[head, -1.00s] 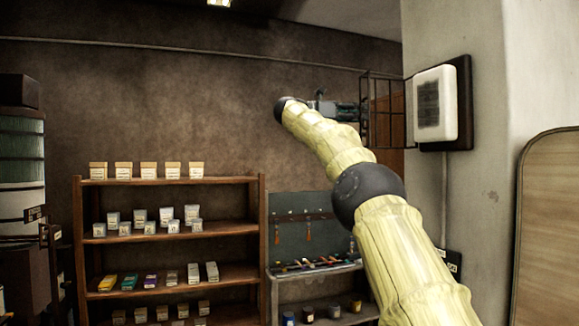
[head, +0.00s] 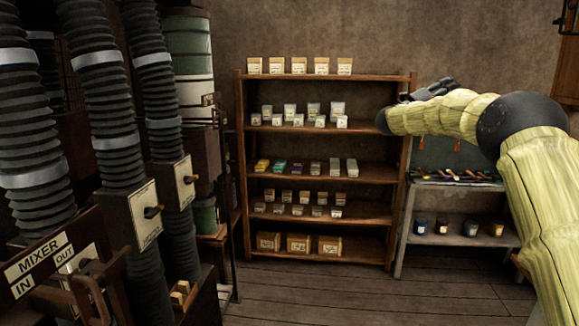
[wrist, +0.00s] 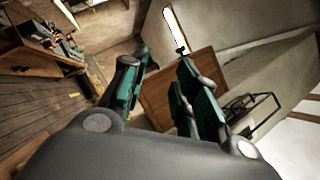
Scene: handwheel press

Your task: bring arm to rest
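My gripper (wrist: 158,90) shows in the wrist view with its two teal-padded fingers apart and nothing between them. In the head view my gripper (head: 432,90) is small and dark at the end of my yellow-sleeved arm. The arm comes in from the right edge, bends at a dark round joint and reaches left. The gripper appears in front of the right end of the wooden shelf (head: 325,180), and I see it touching nothing. Its fingers are hard to make out in the head view.
Ribbed hoses and a machine with a MIXER plate (head: 38,256) fill the left. The shelf holds boxes and small packets. A grey workbench (head: 462,230) with tools and jars stands right of it. The plank floor (head: 330,298) in front is clear.

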